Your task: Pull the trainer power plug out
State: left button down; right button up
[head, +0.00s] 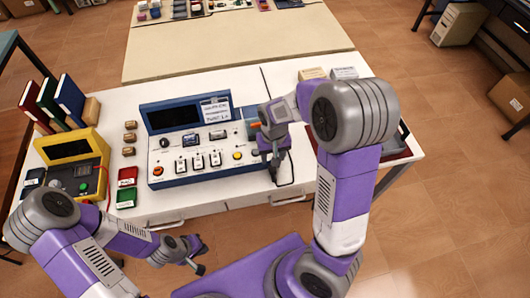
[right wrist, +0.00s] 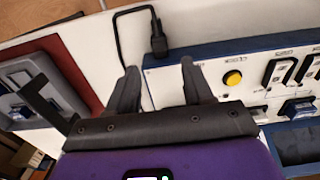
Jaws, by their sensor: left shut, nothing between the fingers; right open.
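The trainer (head: 196,142) is a white and blue console with switches and a dark screen, on the white table. Its black power plug (right wrist: 158,46) shows in the right wrist view at the console's edge, with a black cable (right wrist: 118,32) looping away. My right gripper (head: 272,160) is over the console's right end and hides the plug in the head view. In the right wrist view, its open fingers (right wrist: 160,75) are spread to either side of the plug's line, with the plug just beyond the tips. My left gripper (head: 200,262) is shut and empty, in front of the table.
A yellow device (head: 72,148) and several upright books (head: 58,103) stand at the left. Red and green blocks (head: 127,187) lie left of the console. A red tray (right wrist: 72,75) with a grey item is near the plug. The table front has drawers (head: 180,218).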

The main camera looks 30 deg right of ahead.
aim_at(272, 169)
notch_tip(272, 169, down, 7)
jog(key=shift+s+f+b, duration=0.15)
jog(key=shift+f+b, duration=0.05)
jog(key=shift+b, duration=0.95)
jog(key=shift+c, duration=0.5)
grip_shut()
